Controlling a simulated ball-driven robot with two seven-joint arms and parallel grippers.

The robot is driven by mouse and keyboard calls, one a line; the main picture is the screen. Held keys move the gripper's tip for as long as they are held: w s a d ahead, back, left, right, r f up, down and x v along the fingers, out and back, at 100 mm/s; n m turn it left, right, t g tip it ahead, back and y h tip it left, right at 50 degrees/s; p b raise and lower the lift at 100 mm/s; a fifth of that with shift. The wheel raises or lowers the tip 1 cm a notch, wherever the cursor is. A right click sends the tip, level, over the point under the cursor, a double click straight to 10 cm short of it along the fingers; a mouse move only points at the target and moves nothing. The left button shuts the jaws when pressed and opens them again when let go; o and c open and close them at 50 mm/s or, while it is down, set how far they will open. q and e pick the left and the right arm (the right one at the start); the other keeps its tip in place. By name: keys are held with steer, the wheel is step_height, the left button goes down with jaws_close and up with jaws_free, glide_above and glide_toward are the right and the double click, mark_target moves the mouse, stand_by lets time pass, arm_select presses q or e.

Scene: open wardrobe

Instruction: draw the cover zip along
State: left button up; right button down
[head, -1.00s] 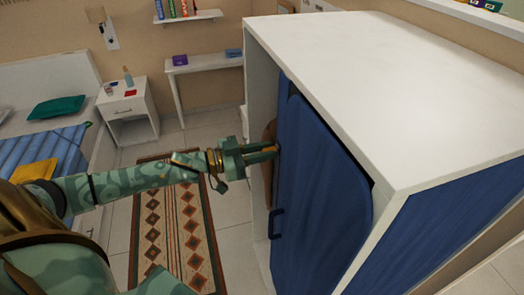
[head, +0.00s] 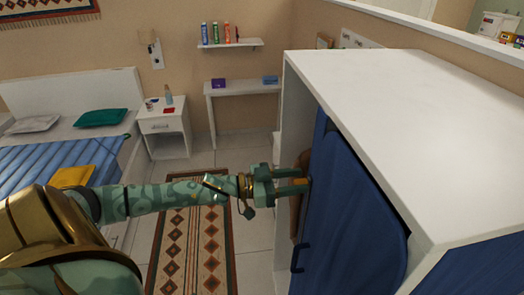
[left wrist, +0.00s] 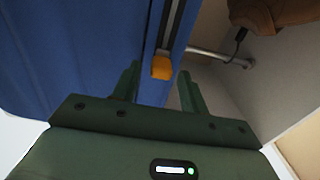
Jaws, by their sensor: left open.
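A tall blue cover (head: 345,215) hangs inside the open white wardrobe, and its blue cloth also fills the left of the left wrist view (left wrist: 70,50). A dark zip track (left wrist: 173,25) runs down its edge to an orange zip pull (left wrist: 162,68). My left gripper (head: 303,187) is at the cover's near edge. In the left wrist view its two green fingers (left wrist: 160,78) are apart, with the pull showing between their tips. I cannot tell whether either finger touches it. My right gripper is not in view.
The white wardrobe (head: 400,90) encloses the cover on the right. A dark handle (head: 298,257) sits low on the cover's front edge. A brown item (left wrist: 270,12) and a metal rod (left wrist: 220,57) are inside. Open floor and a patterned rug (head: 190,250) lie to the left.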

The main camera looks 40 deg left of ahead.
arm_select(q)
steer(key=shift+s+a+f, duration=0.1)
steer(key=shift+s+a, duration=0.1)
steer(key=shift+s, duration=0.05)
steer(key=v, duration=1.5)
steer(key=shift+s+a, duration=0.2)
steer(key=shift+a, duration=0.05)
